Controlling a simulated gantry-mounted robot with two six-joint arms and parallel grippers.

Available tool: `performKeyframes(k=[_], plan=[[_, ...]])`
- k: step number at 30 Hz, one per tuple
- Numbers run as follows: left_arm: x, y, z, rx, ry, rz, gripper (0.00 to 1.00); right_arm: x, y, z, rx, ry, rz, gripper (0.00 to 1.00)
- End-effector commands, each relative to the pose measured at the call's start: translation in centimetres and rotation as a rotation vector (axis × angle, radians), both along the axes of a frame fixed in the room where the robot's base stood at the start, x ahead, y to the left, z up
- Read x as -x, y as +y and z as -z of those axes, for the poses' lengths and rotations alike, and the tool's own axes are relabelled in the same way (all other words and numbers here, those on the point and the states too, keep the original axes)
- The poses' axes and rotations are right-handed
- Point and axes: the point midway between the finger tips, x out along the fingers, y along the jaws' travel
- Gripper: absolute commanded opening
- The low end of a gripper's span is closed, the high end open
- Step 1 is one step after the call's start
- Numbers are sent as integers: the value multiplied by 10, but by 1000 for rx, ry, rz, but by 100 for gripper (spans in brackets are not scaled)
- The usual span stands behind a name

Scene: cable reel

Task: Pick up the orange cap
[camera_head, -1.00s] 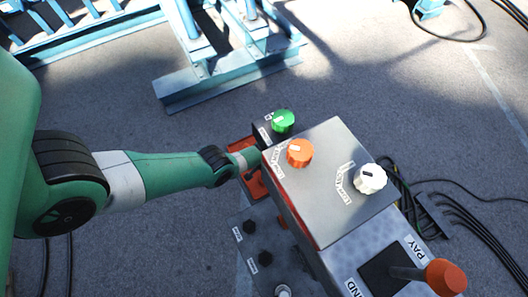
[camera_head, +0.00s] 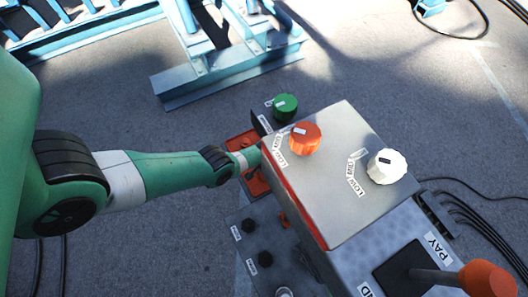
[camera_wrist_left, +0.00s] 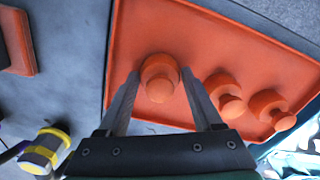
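In the left wrist view, an orange cap (camera_wrist_left: 160,82), round with a narrower top, stands on an orange tray (camera_wrist_left: 215,40). My left gripper (camera_wrist_left: 160,76) is open, with one finger on each side of this cap. I cannot tell whether the fingers touch it. Two similar orange pieces, a middle one (camera_wrist_left: 226,95) and a right one (camera_wrist_left: 272,110), stand to the right on the same tray. In the head view, my left arm reaches behind the control box, which hides the gripper and the caps. Part of the orange tray (camera_head: 257,187) shows there. My right gripper is not in view.
The grey control box (camera_head: 335,180) carries an orange knob (camera_head: 306,138), a white knob (camera_head: 387,167) and an orange-topped lever (camera_head: 487,279). A green knob (camera_head: 285,106) is behind it. A yellow-banded cylinder (camera_wrist_left: 43,150) lies left of the gripper in the wrist view.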

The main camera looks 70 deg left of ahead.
Motion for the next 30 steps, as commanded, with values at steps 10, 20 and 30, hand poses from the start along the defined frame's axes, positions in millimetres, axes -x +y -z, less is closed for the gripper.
performKeyframes(k=[10,20,30], plan=[[0,0,0,0,0,0,0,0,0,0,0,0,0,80],[0,0,-12,0,0,0,0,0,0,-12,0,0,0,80],[0,0,-80,0,0,0,0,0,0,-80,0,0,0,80]])
